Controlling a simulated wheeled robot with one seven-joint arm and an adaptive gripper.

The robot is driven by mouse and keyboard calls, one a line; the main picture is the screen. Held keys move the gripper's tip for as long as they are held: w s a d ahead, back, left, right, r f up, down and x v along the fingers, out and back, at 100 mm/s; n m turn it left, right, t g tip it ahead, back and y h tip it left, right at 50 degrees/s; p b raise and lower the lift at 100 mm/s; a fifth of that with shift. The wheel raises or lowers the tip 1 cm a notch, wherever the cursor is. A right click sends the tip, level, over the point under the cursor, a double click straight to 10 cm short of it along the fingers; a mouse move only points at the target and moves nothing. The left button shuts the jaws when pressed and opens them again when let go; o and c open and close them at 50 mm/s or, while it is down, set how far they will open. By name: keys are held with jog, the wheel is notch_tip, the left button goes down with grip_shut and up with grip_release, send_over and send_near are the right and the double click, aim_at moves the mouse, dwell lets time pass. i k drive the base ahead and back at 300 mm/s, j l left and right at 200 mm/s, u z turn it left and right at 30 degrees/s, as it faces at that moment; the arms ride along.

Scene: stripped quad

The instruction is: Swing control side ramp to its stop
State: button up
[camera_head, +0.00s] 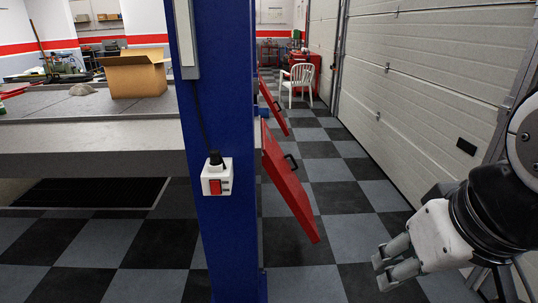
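A second, smaller-looking red ramp panel (272,106) tilts the same way farther back. A white control box (217,185) with a red switch is on the blue post (222,235). The post hides the ramps' left side and the near ramp's hinge. My gripper (382,274) is at lower right, right of and apart from the near ramp. Its two fingers are apart, with nothing seen between them.
A grey lift platform (90,135) with a cardboard box (133,74) is left of the post. Garage doors (430,80) line the right. A white chair (297,82) and red cabinet (308,68) stand at the back. The checkered floor (335,170) between is clear.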

aim_at(274, 160)
jog(key=i, duration=1.05)
jog(key=i+l, duration=0.25)
jog(key=i, duration=0.15)
jog(key=i+l, duration=0.2)
jog(key=i, duration=0.25)
jog(key=i+l, duration=0.25)
jog(key=i, duration=0.15)
jog(key=i+l, duration=0.2)
jog(key=i, duration=0.25)
jog(key=i+l, duration=0.25)
jog(key=i, duration=0.15)
